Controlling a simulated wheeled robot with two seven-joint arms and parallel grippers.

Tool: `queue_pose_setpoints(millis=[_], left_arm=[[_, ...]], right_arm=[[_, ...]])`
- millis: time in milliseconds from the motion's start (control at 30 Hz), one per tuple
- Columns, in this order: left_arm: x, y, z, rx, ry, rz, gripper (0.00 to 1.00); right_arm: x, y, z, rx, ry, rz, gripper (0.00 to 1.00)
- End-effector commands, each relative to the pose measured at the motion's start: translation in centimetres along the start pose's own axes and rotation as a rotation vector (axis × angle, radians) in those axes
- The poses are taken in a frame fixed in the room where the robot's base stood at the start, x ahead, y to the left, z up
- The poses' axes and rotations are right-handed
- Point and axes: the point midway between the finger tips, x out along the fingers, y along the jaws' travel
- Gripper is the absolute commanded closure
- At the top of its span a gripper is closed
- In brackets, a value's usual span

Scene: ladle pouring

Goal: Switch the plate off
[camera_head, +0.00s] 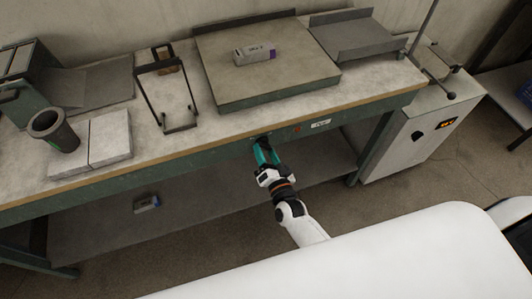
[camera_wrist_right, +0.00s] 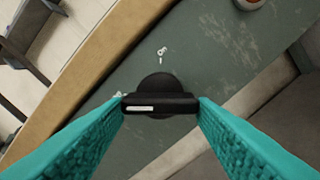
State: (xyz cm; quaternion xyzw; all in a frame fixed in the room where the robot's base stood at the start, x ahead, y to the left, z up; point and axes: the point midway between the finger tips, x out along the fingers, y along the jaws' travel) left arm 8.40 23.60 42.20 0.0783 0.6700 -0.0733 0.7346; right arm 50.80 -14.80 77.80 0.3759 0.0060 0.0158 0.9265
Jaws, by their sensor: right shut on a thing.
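A black rotary knob (camera_wrist_right: 158,84) sits on the green front rail of the bench. My right gripper (camera_head: 264,150) is at the rail, and in the wrist view its teal fingers (camera_wrist_right: 160,108) are shut on the two ends of the knob's bar. The bar lies level across that view, with a white line on its left half. A small white symbol and tick (camera_wrist_right: 161,54) show above the knob, and another mark is partly hidden at its left. The thick grey plate (camera_head: 225,85) lies on the bench above, carrying a small box (camera_head: 255,54). My left gripper is out of view.
A red button or lamp (camera_head: 297,130) and a label (camera_head: 320,124) are right of the knob. The bench holds a dark cup (camera_head: 48,128), a metal frame (camera_head: 165,90) and a grey tray (camera_head: 355,35). A white cabinet (camera_head: 415,140) stands right.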

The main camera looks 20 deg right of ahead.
Motion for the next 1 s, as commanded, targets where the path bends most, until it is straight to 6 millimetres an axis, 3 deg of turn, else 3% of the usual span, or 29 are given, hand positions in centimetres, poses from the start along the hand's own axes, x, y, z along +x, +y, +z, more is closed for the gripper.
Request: queue_pose_setpoints(millis=[167,200,300,667,767,1000], left_arm=[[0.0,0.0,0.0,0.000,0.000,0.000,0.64],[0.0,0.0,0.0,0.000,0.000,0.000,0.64],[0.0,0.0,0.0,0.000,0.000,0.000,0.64],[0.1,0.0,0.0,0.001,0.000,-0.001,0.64],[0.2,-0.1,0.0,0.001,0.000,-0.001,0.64],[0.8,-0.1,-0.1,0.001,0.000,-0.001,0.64]], right_arm=[[-0.1,-0.1,-0.1,-0.004,0.003,-0.002,0.72],[-0.1,-0.1,-0.1,-0.004,0.003,-0.002,0.44],[-0.1,-0.1,-0.1,-0.003,0.003,-0.001,0.28],[-0.5,-0.1,-0.1,-0.001,0.002,-0.001,0.27],[-1.7,-0.1,-0.1,-0.001,0.003,-0.002,0.27],[-6.8,-0.2,-0.2,-0.001,0.005,-0.003,0.27]])
